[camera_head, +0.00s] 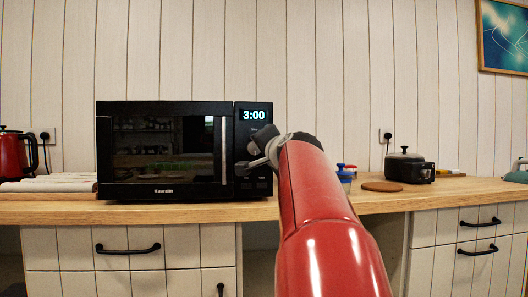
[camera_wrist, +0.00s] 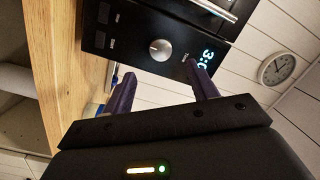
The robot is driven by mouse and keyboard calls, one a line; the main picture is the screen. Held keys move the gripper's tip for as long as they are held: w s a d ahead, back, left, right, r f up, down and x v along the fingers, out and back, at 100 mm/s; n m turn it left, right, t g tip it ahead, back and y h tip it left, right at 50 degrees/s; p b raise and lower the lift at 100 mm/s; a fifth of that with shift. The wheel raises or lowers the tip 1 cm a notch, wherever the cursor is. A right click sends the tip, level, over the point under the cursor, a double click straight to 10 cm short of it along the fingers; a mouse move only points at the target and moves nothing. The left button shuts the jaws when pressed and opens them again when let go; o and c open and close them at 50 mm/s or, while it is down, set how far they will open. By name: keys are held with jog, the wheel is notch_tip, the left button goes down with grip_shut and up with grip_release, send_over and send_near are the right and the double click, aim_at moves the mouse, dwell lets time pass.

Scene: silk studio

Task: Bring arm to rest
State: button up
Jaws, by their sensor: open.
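My red arm reaches forward in the head view, and my gripper (camera_head: 262,147) is at its far end, in front of the control panel of the black microwave (camera_head: 160,150). In the wrist view the two dark purple fingers of my gripper (camera_wrist: 163,90) stand wide apart with nothing between them. The microwave also shows in the wrist view (camera_wrist: 140,22), with its round knob beyond the fingers. Its door is shut and its display reads 3:00. I cannot tell whether a fingertip touches the panel.
The wooden counter (camera_head: 440,190) runs under the microwave. A red kettle (camera_head: 12,152) stands at the far left. A black pot (camera_head: 405,167), a round brown board (camera_head: 382,186) and a small blue item with a red top (camera_head: 346,174) are to the right. Drawers with black handles are below.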

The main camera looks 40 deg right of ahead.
jog(key=s+a+f+n+g+y+p, duration=0.1)
jog(key=s+a+f+n+g+y, duration=0.3)
jog(key=a+f, duration=0.65)
jog(key=s+a+f+n+g+y+p, duration=0.1)
jog(key=s+a+f+n+y, duration=0.3)
jog(key=a+f, duration=0.7)
jog(key=s+a+f+n+g, duration=0.3)
jog(key=s+f, duration=0.3)
jog(key=f, duration=0.3)
jog(key=s+a+f+n+g+p, duration=0.1)
jog(key=s+a+f+n+g, duration=0.1)
jog(key=s+a+f+n, duration=0.3)
notch_tip(320, 180, down, 4)
jog(key=shift+s+a+r+g+h, duration=0.15)
jog(key=shift+s+a+g+h, duration=0.2)
jog(key=shift+s+a, duration=0.45)
